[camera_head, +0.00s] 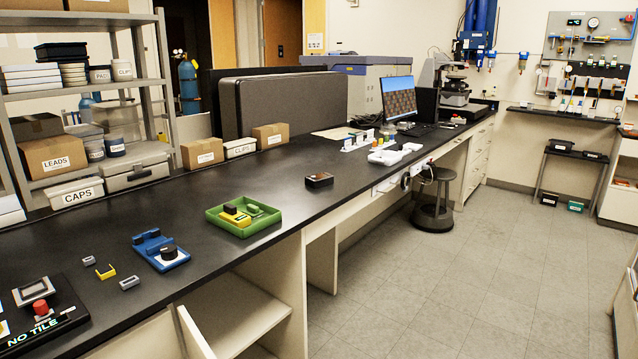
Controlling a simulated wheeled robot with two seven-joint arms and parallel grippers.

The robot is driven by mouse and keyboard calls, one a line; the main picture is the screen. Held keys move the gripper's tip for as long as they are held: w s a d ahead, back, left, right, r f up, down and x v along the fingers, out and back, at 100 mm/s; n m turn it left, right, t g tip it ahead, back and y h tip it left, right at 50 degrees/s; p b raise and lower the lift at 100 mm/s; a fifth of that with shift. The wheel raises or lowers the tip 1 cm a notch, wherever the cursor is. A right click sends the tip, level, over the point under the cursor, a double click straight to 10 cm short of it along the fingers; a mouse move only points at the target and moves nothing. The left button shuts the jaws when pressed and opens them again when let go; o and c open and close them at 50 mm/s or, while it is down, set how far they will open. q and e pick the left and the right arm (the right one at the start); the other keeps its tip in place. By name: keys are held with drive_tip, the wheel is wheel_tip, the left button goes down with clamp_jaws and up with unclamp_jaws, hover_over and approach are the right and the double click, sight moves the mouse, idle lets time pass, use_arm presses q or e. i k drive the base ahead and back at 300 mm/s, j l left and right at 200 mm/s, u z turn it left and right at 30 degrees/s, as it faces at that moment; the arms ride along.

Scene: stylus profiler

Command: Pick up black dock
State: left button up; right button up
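A small black block with a brownish top (319,181) sits alone on the black bench, right of the green tray. It may be the black dock, but I cannot tell for sure. A larger black plate (68,298) marked "NO TILE", with a red button and a grey-framed square, lies at the near left end of the bench. Neither of my grippers shows in the head view.
A green tray (277,231) holds yellow and dark parts. A blue device with a black knob (160,250), a yellow clip (105,271) and small grey blocks (130,283) lie left of it. White trays (385,157) and a monitor (399,97) stand farther back. Bare bench surrounds the small black block.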

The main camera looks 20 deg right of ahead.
sight(322, 178)
drive_tip(key=u, duration=3.45)
drive_tip(key=k+l+u, duration=0.1)
drive_tip(key=k+u, duration=0.3)
drive_tip(key=k, duration=0.5)
drive_tip(key=k+j+u, duration=0.2)
drive_tip(key=k+u, duration=0.15)
drive_tip(key=k, duration=0.55)
drive_tip(key=k+z, duration=0.3)
drive_tip(key=k, duration=0.35)
drive_tip(key=k+l+z, duration=0.3)
drive_tip(key=k, duration=0.4)
drive_tip(key=j, duration=0.1)
